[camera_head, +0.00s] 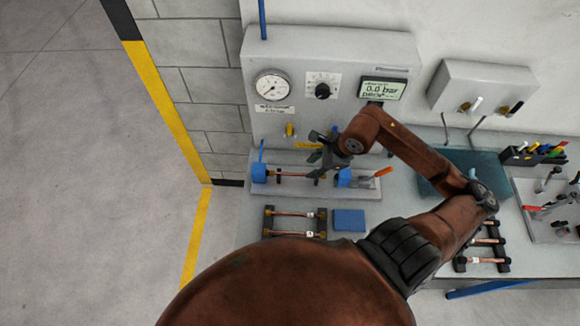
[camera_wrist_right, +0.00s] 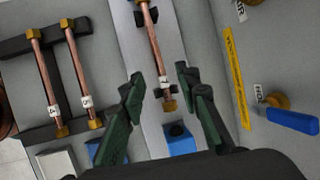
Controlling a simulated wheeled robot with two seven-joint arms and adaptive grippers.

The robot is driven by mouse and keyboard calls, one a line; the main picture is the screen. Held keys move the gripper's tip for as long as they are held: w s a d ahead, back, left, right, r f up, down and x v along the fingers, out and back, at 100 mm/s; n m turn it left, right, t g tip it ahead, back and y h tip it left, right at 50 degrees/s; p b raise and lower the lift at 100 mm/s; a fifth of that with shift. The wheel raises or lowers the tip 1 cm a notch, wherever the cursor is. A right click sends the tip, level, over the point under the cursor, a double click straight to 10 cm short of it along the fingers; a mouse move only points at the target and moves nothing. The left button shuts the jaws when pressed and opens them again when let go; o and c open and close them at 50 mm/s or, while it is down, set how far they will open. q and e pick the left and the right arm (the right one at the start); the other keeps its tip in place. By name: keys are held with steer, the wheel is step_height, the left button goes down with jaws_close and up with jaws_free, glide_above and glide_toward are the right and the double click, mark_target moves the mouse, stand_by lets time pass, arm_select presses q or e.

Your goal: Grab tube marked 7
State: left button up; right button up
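A copper tube (camera_head: 290,174) with brass ends lies in the test fixture (camera_head: 372,190) below the gauge panel. In the right wrist view this tube (camera_wrist_right: 155,50) runs between my gripper's fingers and bears a small white label too small to read. My right gripper (camera_head: 318,147) is over the fixture; its two green fingers (camera_wrist_right: 160,76) are apart, one on each side of the tube, with gaps visible. My left gripper is not in view.
Blue blocks (camera_head: 259,173) stand at the fixture's ends, with a red-handled lever (camera_head: 383,171) at right. A blue pad (camera_head: 349,220) lies beside the rack. A second tube rack (camera_head: 501,251) is at right. The panel (camera_head: 330,60) rises behind.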

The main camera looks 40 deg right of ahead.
mark_target(303, 175)
steer(key=x, duration=0.4)
steer(key=shift+a+r+p, duration=0.15)
steer(key=shift+a+p, duration=0.2)
steer(key=shift+p, duration=0.05)
steer(key=shift+x, duration=1.2)
steer(key=shift+w+f, duration=0.1)
steer(key=shift+f, duration=0.35)
steer(key=c, duration=0.3)
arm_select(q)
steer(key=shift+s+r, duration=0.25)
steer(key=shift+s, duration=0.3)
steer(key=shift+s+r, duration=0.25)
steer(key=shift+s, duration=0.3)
arm_select(e)
jaws_close()
